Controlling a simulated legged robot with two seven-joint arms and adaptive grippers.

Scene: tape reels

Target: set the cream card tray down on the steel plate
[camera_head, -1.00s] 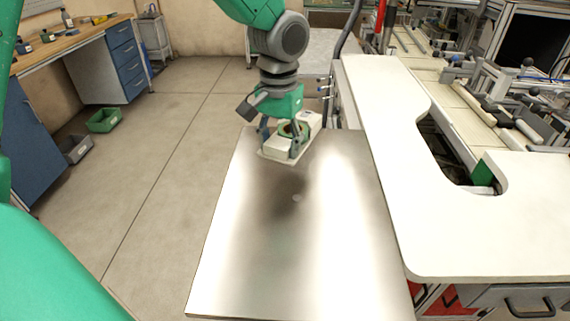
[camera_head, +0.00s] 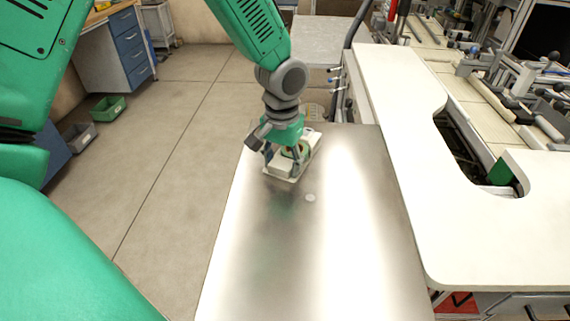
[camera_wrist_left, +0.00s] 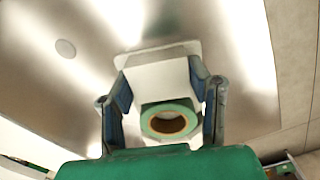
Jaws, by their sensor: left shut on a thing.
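The cream card tray (camera_head: 280,170) is at the far part of the steel plate (camera_head: 262,245). A green tape reel with a dark centre (camera_wrist_left: 168,121) sits on the tray. My left gripper (camera_head: 283,158) has its fingers on both sides of the tray and is shut on it. In the left wrist view the tray (camera_wrist_left: 184,53) is between the two blue-grey fingers, over the shiny plate (camera_wrist_left: 50,85). The tray looks about level and very low; I cannot tell whether its underside touches the plate. My right gripper is not in view.
A small pale round spot (camera_head: 311,197) marks the plate near the tray. A white worktop (camera_head: 440,225) with a cut-out borders the plate on the right. Open floor (camera_head: 165,165) lies to the left. The near part of the plate is clear.

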